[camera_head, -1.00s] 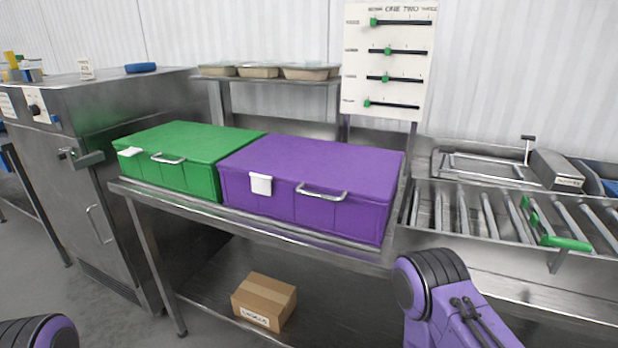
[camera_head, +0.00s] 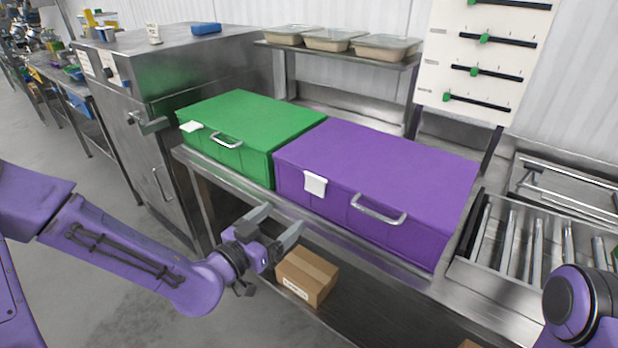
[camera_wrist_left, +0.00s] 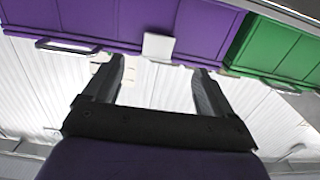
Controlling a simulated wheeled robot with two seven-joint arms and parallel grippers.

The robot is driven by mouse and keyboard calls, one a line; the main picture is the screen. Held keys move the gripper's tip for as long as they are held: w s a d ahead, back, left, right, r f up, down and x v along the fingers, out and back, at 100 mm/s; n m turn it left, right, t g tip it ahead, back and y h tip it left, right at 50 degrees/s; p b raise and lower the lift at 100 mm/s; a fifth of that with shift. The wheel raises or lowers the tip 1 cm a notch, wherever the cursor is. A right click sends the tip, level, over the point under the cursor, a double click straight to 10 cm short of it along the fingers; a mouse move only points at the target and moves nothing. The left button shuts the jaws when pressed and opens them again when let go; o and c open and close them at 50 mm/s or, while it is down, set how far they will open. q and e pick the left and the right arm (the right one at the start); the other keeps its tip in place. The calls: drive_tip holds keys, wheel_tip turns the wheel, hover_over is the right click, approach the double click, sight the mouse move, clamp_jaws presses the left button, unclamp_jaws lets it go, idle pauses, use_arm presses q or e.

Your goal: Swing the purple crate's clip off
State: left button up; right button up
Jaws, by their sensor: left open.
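The closed purple crate (camera_head: 375,185) stands on the steel table, with a metal handle (camera_head: 378,210) on its front. Its white clip (camera_head: 315,184) sits on the front face at the lid's edge, left of the handle. My left gripper (camera_head: 279,222) is open and empty, in front of the table and below and left of the clip. In the left wrist view the purple crate (camera_wrist_left: 205,28) shows upside down, and the clip (camera_wrist_left: 158,46) lies between and beyond the open fingertips (camera_wrist_left: 158,68). My right gripper is out of view; only part of that arm shows at the right edge.
A green crate (camera_head: 250,122) with its own white clip (camera_head: 191,127) stands directly left of the purple one. A cardboard box (camera_head: 307,276) lies on the lower shelf. A roller conveyor (camera_head: 530,240) is at the right. The table's front edge (camera_head: 350,245) runs below the crates.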

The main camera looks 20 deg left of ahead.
sight(314, 187)
use_arm(q)
drive_tip(key=x, duration=0.7)
drive_tip(key=r+p+x, duration=0.1)
drive_tip(key=x, duration=0.2)
drive_tip(key=shift+w+d+r, duration=0.1)
drive_tip(key=shift+w+d, duration=0.05)
drive_tip(key=shift+w, duration=0.25)
drive_tip(key=shift+c, duration=0.3)
drive_tip(key=c, duration=1)
